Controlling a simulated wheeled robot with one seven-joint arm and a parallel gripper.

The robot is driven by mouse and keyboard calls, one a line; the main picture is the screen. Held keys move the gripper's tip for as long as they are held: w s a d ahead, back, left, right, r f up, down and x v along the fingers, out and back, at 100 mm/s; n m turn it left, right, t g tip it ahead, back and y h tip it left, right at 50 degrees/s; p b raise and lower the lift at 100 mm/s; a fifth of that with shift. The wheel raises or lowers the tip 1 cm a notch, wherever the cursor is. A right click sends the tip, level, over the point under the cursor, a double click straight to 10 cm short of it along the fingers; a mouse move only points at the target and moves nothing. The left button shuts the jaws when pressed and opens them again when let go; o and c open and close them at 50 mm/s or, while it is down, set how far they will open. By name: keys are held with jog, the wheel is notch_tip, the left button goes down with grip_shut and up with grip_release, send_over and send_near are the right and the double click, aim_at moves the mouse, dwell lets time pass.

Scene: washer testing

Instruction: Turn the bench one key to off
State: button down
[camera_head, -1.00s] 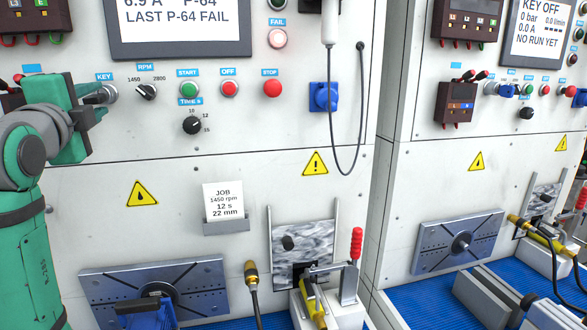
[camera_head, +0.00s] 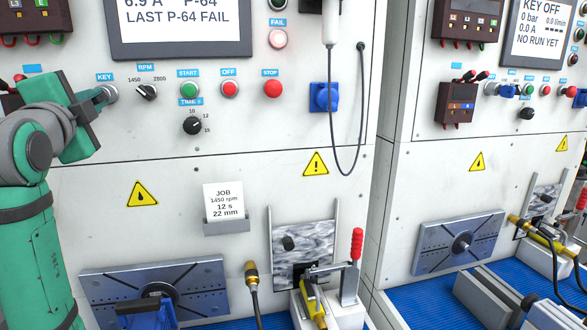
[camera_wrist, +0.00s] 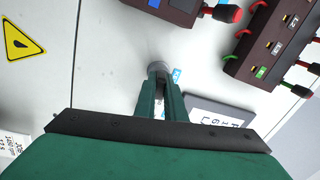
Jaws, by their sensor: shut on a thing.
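The bench one key switch (camera_head: 112,92) is a round grey metal switch under the blue KEY label, at the left of the control row. My gripper (camera_head: 98,98) reaches it from the left, with its green hand tilted. In the wrist view my gripper (camera_wrist: 159,90) has its two green fingers closed in on the key, at the grey round switch (camera_wrist: 155,67). The fingers hide most of the key, so its exact angle cannot be read. The bench one screen (camera_head: 180,20) shows 6.9 A, P-64 and LAST P-64 FAIL.
Right of the key are the RPM knob (camera_head: 146,92), green START button (camera_head: 189,90), OFF button (camera_head: 230,89), red STOP button (camera_head: 272,88) and TIME knob (camera_head: 192,125). A cable (camera_head: 347,160) hangs further right. A second bench's screen (camera_head: 541,32) reads KEY OFF.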

jog(key=shift+d+n, duration=0.15)
jog(key=shift+n, duration=0.45)
jog(key=shift+w+r, duration=0.1)
jog(key=n, duration=0.3)
jog(key=shift+w+d, duration=0.1)
jog(key=shift+d, duration=0.3)
jog(key=shift+n+y, duration=0.3)
jog(key=shift+n, duration=0.2)
